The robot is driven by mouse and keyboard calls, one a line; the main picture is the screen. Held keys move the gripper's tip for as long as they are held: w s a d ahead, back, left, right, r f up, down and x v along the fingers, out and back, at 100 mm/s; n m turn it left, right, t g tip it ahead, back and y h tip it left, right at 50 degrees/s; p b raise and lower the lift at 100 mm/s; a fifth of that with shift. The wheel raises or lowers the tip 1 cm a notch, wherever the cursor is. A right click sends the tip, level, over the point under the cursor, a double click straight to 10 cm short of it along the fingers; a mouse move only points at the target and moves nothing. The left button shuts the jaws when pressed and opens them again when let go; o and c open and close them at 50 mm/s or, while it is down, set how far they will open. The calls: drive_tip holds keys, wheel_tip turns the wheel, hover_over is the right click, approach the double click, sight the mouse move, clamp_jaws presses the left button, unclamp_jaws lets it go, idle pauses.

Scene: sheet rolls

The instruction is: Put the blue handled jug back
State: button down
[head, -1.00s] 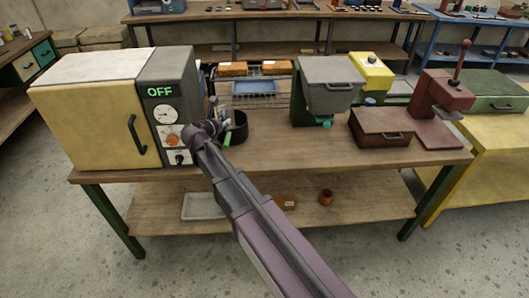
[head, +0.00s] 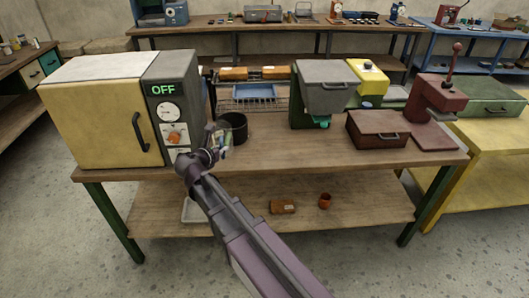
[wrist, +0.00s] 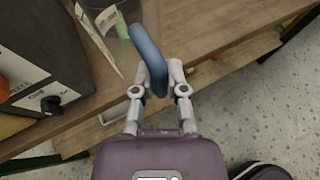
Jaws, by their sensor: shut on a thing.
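The blue handled jug has a curved blue handle (wrist: 148,50), which sits between the fingers of my gripper (wrist: 157,80) in the wrist view. The fingers are shut on the handle. A clear body with a green part inside shows only partly at the top of that view. In the head view my gripper (head: 213,152) is above the front left of the wooden bench, just before the oven's control panel. The jug (head: 223,135) shows there as a small glassy shape beside the dark pot; my arm hides part of it.
A cream oven (head: 105,115) stands left, its display reading OFF. A dark round pot (head: 234,128) stands just behind the jug. A grey hopper machine (head: 325,88), a brown box (head: 378,130) and a red press (head: 440,105) stand right. The bench (head: 290,150) is clear mid-front.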

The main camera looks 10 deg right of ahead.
drive_tip(key=s+f+b, duration=0.5)
drive_tip(key=s, duration=0.6)
drive_tip(key=shift+s+a+f, duration=0.15)
drive_tip(key=shift+f, duration=0.25)
drive_tip(key=shift+s, duration=0.1)
